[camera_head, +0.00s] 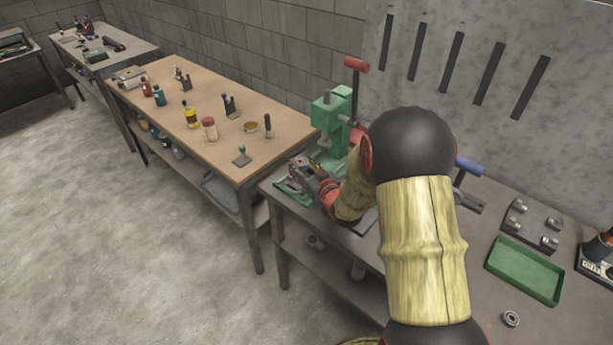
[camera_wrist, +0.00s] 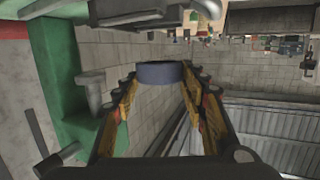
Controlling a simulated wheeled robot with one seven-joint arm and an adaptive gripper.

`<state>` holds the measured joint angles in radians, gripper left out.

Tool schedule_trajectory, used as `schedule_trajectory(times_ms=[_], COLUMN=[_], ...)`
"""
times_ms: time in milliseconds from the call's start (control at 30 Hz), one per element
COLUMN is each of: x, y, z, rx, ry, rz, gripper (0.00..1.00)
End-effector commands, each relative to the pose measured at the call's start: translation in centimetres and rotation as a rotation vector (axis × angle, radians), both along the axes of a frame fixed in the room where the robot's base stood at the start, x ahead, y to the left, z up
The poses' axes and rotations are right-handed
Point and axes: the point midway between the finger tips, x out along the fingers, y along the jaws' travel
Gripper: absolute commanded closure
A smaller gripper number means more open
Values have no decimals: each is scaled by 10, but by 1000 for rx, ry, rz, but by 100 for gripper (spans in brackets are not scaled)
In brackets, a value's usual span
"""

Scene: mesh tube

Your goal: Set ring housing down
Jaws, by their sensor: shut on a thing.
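The ring housing (camera_wrist: 161,73) is a dark blue-grey ring in the wrist view. My gripper (camera_wrist: 160,82) is shut on it, one finger on each side, and nothing is seen touching it from below. In the head view my gripper (camera_head: 308,172) is over the left end of the metal bench, beside the green press (camera_head: 337,118). The ring cannot be made out there, as it is small and partly covered by the fingers and arm. The press shows large and close on the left in the wrist view (camera_wrist: 62,90).
A green object (camera_head: 291,191) lies at the bench's left end, under my gripper. A green tray (camera_head: 525,271), a block with metal pegs (camera_head: 531,226) and a loose metal ring (camera_head: 511,319) are at the right. A wooden table (camera_head: 215,120) with bottles and tools stands left.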

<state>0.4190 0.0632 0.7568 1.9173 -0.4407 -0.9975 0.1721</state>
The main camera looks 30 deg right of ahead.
Motion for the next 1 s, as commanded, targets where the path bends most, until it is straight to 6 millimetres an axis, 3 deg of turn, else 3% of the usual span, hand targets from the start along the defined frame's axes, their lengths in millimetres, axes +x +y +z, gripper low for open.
schedule_trajectory(times_ms=[267, 500, 967, 1000], x=[5, 6, 6, 5], y=[-13, -17, -17, -17], z=[-14, -45, -51, -51], rx=[-1, 1, -1, 0], ry=[-4, -3, -4, -1], rz=[-1, 1, 0, 0], gripper=[93, 93, 93, 55])
